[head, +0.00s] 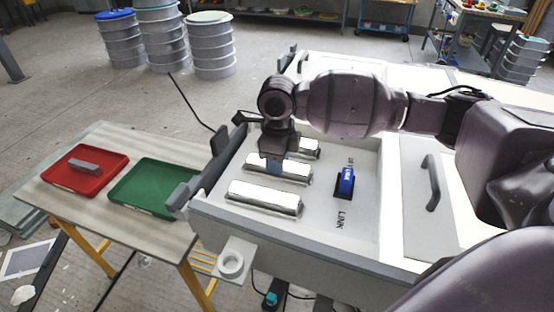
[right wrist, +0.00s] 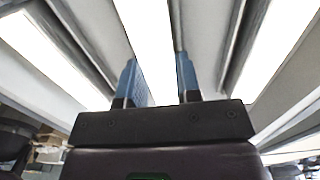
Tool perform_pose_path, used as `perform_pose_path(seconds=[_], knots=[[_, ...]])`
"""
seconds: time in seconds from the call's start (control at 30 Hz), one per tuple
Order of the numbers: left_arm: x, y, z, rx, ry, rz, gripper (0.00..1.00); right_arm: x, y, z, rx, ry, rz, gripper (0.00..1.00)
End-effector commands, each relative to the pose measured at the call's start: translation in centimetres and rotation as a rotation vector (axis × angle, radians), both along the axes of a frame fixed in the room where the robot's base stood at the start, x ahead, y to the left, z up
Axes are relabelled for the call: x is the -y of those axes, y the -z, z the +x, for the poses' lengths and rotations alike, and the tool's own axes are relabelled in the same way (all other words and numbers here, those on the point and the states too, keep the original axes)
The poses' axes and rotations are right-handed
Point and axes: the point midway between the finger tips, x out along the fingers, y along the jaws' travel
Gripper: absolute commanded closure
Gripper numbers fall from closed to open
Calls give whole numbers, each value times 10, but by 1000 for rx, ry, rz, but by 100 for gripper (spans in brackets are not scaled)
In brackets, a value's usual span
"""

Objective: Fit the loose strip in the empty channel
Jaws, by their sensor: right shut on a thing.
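Three pale, shiny strips lie side by side in the white mould box (head: 300,245): a near strip (head: 264,197), a middle strip (head: 296,172) and a far strip (head: 307,147). My right gripper (head: 272,166) reaches down over the middle strip and is shut on it. In the right wrist view, the blue fingers of the right gripper (right wrist: 160,75) stand on either side of the bright middle strip (right wrist: 150,35), with dark grooves beside it. I cannot tell whether this strip is fully seated. My left gripper is out of view.
A blue switch (head: 346,180) stands on the box floor near lettering reading LINK. On the left table (head: 110,215), a red tray (head: 60,180) holds a grey block (head: 84,166); a green tray (head: 150,188) is empty. A grey handle (head: 432,183) stands at right.

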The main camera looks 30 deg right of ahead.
Motion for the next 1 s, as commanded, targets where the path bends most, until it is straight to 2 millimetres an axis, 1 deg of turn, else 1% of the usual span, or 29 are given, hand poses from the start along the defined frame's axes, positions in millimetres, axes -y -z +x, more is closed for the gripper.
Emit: perform_pose_path(seconds=[0.17,0.2,0.37,0.6,0.73,0.87,1.0], knots=[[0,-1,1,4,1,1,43,0,0,1,3,0,1,98],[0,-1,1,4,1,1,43,0,0,1,3,0,1,67],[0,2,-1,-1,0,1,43,0,0,1,3,0,1,43],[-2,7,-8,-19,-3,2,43,0,0,1,2,0,1,43],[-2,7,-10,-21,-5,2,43,0,-6,1,4,0,0,43],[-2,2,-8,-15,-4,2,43,0,-23,1,6,0,0,43],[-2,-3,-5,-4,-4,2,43,0,-50,1,9,1,1,43]])
